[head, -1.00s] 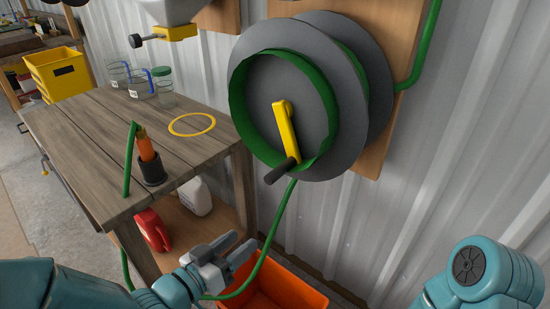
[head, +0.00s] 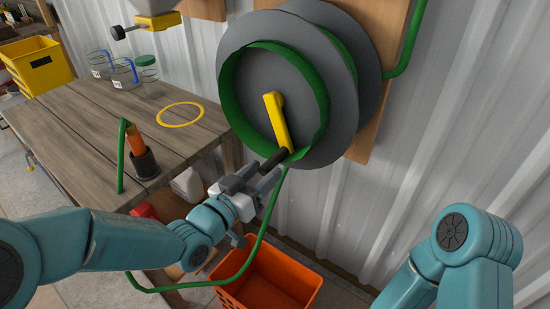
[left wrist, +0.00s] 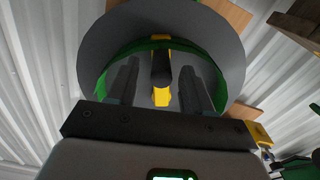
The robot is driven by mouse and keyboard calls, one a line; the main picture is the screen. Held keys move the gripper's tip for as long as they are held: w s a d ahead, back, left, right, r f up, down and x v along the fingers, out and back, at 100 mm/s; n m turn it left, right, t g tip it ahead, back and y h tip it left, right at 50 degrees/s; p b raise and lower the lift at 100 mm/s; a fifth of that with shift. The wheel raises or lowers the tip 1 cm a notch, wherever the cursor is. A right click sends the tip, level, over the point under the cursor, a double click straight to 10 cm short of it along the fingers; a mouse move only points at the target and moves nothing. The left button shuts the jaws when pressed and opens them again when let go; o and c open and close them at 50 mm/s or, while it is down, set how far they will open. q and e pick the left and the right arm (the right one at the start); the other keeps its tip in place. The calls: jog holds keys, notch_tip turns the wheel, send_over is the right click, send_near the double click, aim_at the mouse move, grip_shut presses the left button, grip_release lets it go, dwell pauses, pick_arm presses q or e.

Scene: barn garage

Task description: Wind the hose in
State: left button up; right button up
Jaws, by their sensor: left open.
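The grey hose reel (head: 345,90) hangs on a wooden board on the wall, with a green drum rim (head: 235,95). Its yellow crank (head: 277,118) points down and ends in a black handle (head: 274,160). The green hose (head: 262,235) runs down from the reel, past the orange crate and left under the bench. My left gripper (head: 257,178) is open just below the handle. In the left wrist view the black handle (left wrist: 161,68) lies between the two open fingers (left wrist: 161,88), with the yellow crank behind it. My right arm shows at lower right, but its gripper is out of view.
A wooden bench (head: 85,120) stands left, with a yellow ring (head: 181,114), jars (head: 125,74) and a black holder (head: 145,165) with an orange-tipped hose end. An orange crate (head: 275,280) sits on the floor below the reel. The corrugated wall (head: 440,150) is close behind.

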aim_at(275, 161)
pick_arm(q)
jog(key=x, duration=0.5)
jog(key=shift+w+d, duration=0.15)
jog(key=shift+w, duration=0.15)
grip_shut()
